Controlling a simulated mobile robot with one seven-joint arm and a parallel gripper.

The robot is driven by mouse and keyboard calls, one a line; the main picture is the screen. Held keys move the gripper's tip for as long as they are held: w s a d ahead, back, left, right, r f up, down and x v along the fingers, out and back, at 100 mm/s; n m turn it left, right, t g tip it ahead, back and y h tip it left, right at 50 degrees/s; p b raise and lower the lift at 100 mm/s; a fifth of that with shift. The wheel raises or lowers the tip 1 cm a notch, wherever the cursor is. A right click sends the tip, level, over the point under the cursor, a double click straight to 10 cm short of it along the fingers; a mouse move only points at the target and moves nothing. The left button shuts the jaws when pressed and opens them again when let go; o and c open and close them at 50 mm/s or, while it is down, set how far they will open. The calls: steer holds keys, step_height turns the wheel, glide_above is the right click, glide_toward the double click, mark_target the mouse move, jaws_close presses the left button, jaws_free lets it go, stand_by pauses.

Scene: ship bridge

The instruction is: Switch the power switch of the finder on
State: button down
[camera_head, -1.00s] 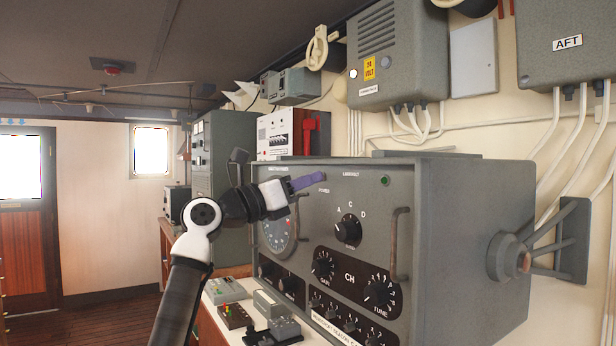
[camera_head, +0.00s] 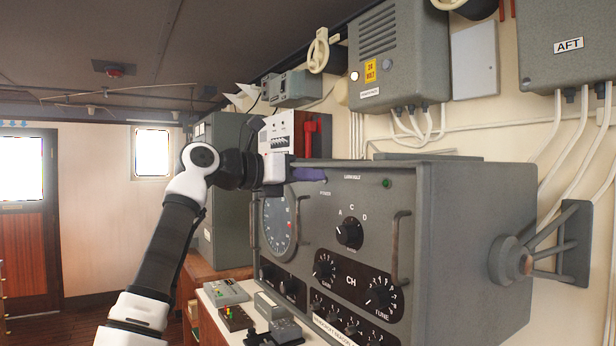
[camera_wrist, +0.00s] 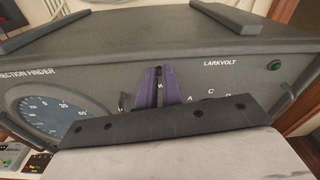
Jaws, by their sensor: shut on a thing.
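My gripper (camera_head: 310,174) has purple fingers and is at the upper front of the finder, by the small POWER label. In the wrist view the fingers (camera_wrist: 162,87) are close together at the front panel, with a narrow dark strip between them. They are shut on what appears to be the power switch, which they hide. A green lamp (camera_head: 387,183) sits at the upper right of the front.
A dark handle (camera_head: 401,247) stands out from the front to the right of my gripper, and another is just below it. Small devices (camera_head: 237,317) lie on the white counter below. Grey boxes and cables are on the wall behind. Open floor is at left.

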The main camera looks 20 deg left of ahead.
steer(key=shift+r, duration=0.1)
steer(key=c, duration=1.6)
jaws_free()
steer(key=shift+o, duration=0.2)
steer(key=f+b+v, duration=0.1)
steer(key=b+v, duration=0.2)
steer(key=v, duration=1)
steer(key=shift+s+a+r, duration=0.25)
steer(key=shift+a+r, duration=0.05)
steer(key=shift+r, duration=0.2)
